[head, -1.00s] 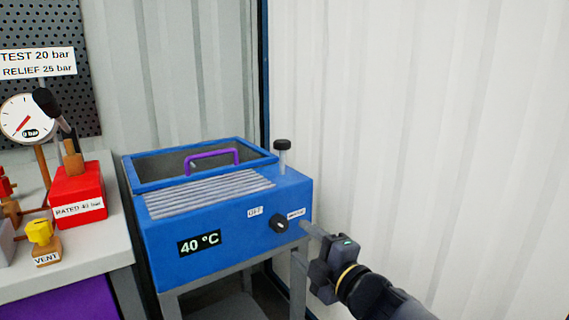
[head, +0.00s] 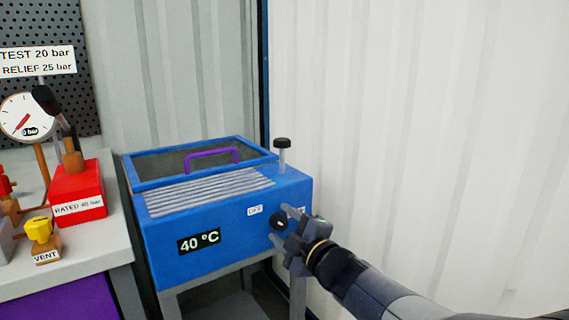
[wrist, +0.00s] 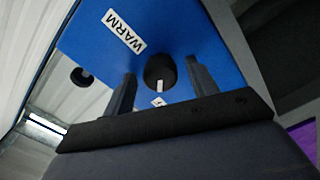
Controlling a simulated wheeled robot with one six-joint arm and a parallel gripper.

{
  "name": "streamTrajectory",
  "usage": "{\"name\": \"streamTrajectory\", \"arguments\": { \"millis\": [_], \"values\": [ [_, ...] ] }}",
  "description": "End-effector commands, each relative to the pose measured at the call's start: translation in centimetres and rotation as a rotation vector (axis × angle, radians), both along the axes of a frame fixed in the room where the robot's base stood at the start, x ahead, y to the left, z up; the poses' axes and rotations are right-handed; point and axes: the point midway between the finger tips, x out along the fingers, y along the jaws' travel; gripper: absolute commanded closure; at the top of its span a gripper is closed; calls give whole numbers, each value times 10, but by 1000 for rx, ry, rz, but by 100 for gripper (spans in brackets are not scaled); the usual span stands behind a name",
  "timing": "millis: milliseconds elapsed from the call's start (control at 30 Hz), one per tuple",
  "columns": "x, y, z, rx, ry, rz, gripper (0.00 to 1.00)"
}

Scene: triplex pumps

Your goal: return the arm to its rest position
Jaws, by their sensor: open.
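My gripper (head: 285,224) is at the front right of a blue heated bath (head: 165,255) reading 40 °C. Its jaws are open, one finger on each side of a black rotary knob (wrist: 160,70). The wrist view shows gaps between the knob and the fingers. The knob's white pointer is turned away from the "WARM" label (wrist: 123,30), toward a small white mark partly hidden by my gripper. My arm reaches in from the lower right.
A black-capped post (head: 282,143) stands at the bath's right rear corner. A bench (head: 85,255) with a red block (head: 78,190) and yellow vent valve (head: 40,231) stands left. A pale corrugated wall (head: 420,130) stands at right.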

Motion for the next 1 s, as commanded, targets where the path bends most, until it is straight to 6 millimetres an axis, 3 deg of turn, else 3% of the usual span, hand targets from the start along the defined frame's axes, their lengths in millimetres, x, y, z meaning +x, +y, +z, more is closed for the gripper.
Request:
{"name": "streamTrajectory", "arguments": {
  "millis": [1000],
  "values": [
    [0,0,4,763,520,0,45]
  ]
}}
